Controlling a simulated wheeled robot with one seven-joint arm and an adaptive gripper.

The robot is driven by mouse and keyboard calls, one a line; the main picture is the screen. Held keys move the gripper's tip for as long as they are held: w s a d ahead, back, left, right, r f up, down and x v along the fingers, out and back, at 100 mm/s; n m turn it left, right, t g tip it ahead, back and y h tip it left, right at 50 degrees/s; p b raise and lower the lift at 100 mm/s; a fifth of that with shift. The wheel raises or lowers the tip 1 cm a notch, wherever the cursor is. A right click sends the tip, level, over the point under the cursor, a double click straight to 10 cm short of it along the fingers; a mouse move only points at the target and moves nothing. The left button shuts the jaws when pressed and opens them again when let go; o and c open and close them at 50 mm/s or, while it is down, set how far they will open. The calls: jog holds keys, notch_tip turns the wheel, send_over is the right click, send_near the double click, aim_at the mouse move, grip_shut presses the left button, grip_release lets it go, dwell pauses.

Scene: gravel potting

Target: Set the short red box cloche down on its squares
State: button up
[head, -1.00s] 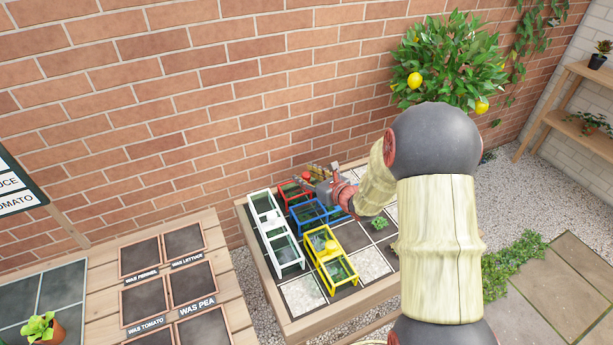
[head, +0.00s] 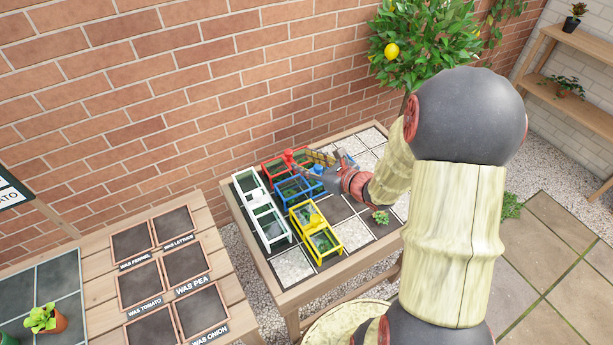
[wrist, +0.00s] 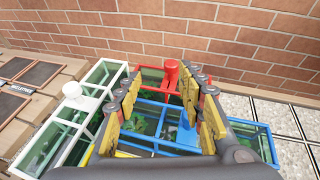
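The short red box cloche (head: 272,172) has a red frame, clear green-tinted panes and a red knob (head: 289,156). It appears to rest on the tiled planting bed (head: 291,265) at the back, beside the white cloche and behind the blue one. In the head view my gripper (head: 318,160) is just right of the knob. The cloche's lower edge is partly hidden by the blue cloche.
The long white cloche (head: 262,207), blue cloche (head: 297,187) and yellow cloche (head: 315,229) stand close around. A small plant (head: 380,217) sits on a square at right. Bare squares lie to the right. The brick wall (head: 160,90) is close behind.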

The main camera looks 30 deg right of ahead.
jog(key=s+a+r+n+g+y, duration=0.2)
jog(key=s+a+r+n, duration=0.15)
jog(key=a+n, duration=0.3)
jog(key=s+a+r+n+g+y, duration=0.1)
jog(key=s+a+r+n+g, duration=0.3)
jog(key=a, duration=0.3)
jog(key=s+a+r+n+g+y, duration=0.1)
jog(key=s+a+r+n+y, duration=0.15)
jog(key=a+n, duration=0.45)
jog(key=s+r+n+g+h, duration=0.2)
jog(key=s+n+g+h, duration=0.15)
jog(key=s+n, duration=0.65)
jog(key=s+d+r+n+t+h, duration=0.2)
jog(key=s+d+r+n+h, duration=0.3)
jog(key=d, duration=0.1)
jog(key=shift+d, duration=0.35)
jog(key=shift+t, duration=0.25)
